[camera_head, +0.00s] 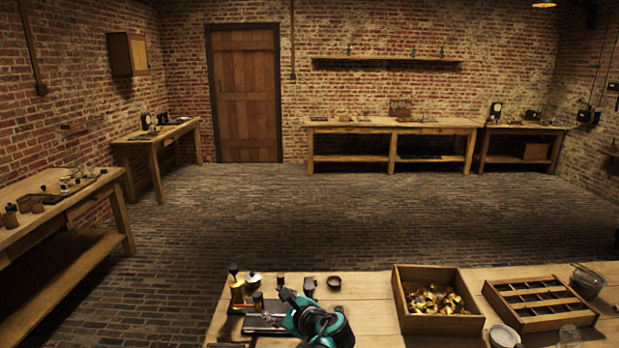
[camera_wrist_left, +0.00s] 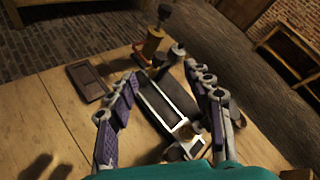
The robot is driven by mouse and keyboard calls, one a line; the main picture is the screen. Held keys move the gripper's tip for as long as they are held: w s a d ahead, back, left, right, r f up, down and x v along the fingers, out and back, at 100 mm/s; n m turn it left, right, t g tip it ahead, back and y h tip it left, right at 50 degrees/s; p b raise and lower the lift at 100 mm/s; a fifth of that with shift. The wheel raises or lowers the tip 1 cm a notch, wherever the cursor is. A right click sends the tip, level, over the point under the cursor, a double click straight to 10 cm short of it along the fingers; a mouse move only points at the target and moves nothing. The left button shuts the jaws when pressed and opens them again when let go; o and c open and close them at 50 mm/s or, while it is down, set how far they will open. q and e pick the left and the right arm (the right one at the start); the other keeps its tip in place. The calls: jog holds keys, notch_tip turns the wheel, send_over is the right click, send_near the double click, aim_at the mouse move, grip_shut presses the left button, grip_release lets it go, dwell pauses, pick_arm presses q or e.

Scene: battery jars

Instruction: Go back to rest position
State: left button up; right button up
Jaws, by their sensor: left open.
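My left gripper (camera_head: 287,307) is over the near left part of the front table, its teal body to the right of its fingers. In the left wrist view the two fingers (camera_wrist_left: 163,75) are spread wide apart with nothing held between them. Below and beyond the gap lies a dark tray with pale edges (camera_wrist_left: 158,104). My right gripper is in neither view.
To the right are a wooden box of brass pieces (camera_head: 400,312) and a divided tray (camera_head: 540,320).

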pick_arm(q)
jog(key=s+a+n+g+h, duration=0.35)
jog(key=s+a+n, duration=0.65)
jog(key=s, duration=0.4)
jog(key=s+f+n+h, duration=0.1)
jog(key=s+n, duration=0.2)
jog(key=s, duration=0.2)
jog(key=s+f+n+h, duration=0.1)
jog(key=s+n+h, duration=0.1)
jog(key=s+n, duration=0.2)
jog(key=s+f+n+h, duration=0.1)
jog(key=s+n, duration=0.3)
jog(key=s, duration=0.3)
jog(key=shift+d+f+h, duration=0.2)
jog(key=shift+d+h, duration=0.05)
jog(key=shift+d, duration=0.15)
jog(key=shift+s+d+f, duration=0.1)
jog(key=shift+s, duration=0.05)
